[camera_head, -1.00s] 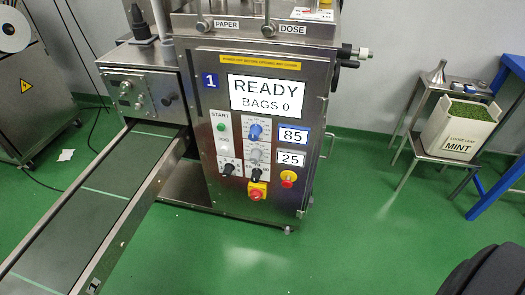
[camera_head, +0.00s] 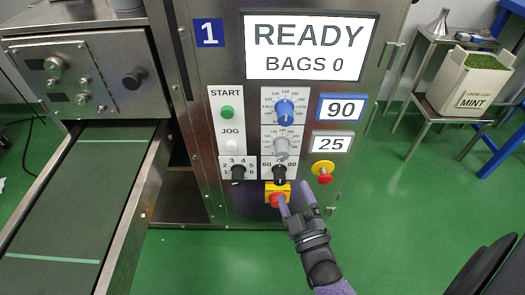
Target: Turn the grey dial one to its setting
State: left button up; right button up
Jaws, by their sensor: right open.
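The grey dial (camera_head: 282,147) sits on the machine's front panel, below the blue dial (camera_head: 285,110) and above a black knob (camera_head: 279,173). A numbered scale surrounds it. The display (camera_head: 332,143) beside it reads 25, and the display (camera_head: 341,108) beside the blue dial reads 90. My right gripper (camera_head: 294,196) is open, its purple fingers pointing up at the panel. It is below the grey dial, in front of the yellow-and-red switch, and appears to hold nothing. My left gripper is not in view.
The big screen (camera_head: 307,50) reads READY, BAGS 0. A red emergency button (camera_head: 324,173) is right of my right gripper. A green start button (camera_head: 228,113) and a second black knob (camera_head: 238,172) are left of the dials. A conveyor (camera_head: 75,200) runs at left.

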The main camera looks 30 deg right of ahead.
aim_at(283, 157)
jog(key=shift+t, duration=0.3)
jog(key=b+x, duration=0.1)
jog(key=x, duration=0.2)
jog(key=b+x, duration=0.1)
jog(key=x, duration=0.2)
jog(key=r+b+x, duration=0.1)
jog(key=x, duration=0.2)
jog(key=shift+d, duration=0.3)
jog(key=shift+w+d+r, duration=0.15)
jog(key=shift+w+r, duration=0.1)
jog(key=shift+w, duration=0.25)
jog(key=c, duration=0.4)
grip_shut()
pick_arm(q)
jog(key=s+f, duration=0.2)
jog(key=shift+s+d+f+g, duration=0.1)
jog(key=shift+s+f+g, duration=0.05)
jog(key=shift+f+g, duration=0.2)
